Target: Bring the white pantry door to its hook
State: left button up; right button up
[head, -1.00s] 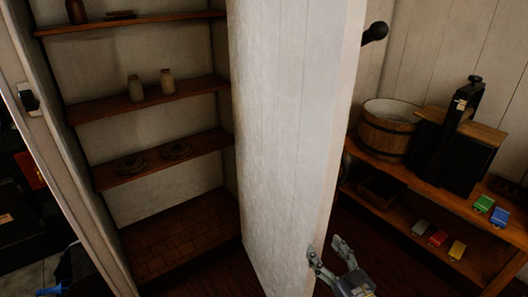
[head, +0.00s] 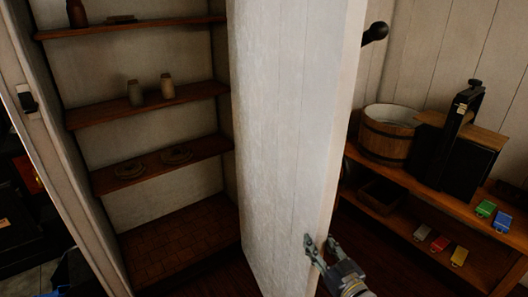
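The white pantry door (head: 285,130) stands open in the middle of the head view, swung out from the shelved pantry. A dark rounded knob (head: 375,32) shows beyond its upper right edge; I cannot tell whether it is on the door or the wall. My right gripper (head: 321,243) is open at the lower part of the door's free edge. One finger overlaps the door face and the other lies right of the edge; I cannot tell whether they touch it. I cannot make out a hook for certain. My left gripper is not in view.
The pantry (head: 160,195) at left has wooden shelves with small jars (head: 151,90) and plates. At right, a low wooden shelf unit (head: 430,190) holds a wooden tub (head: 388,132), a black device (head: 455,150) and small coloured blocks. Dark floor shows between door and shelf unit.

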dwell(0.3)
jog(key=shift+s+a, duration=0.1)
jog(key=shift+a, duration=0.2)
jog(key=s+a, duration=0.1)
jog(key=a, duration=0.2)
jog(key=s+a+m+h, duration=0.1)
jog(key=a, duration=0.2)
jog(key=s+a+h, duration=0.1)
jog(key=a, duration=0.3)
jog(key=shift+s+a+t+p, duration=0.1)
jog(key=shift+s+t+p, duration=0.1)
jog(key=shift+t+p, duration=0.2)
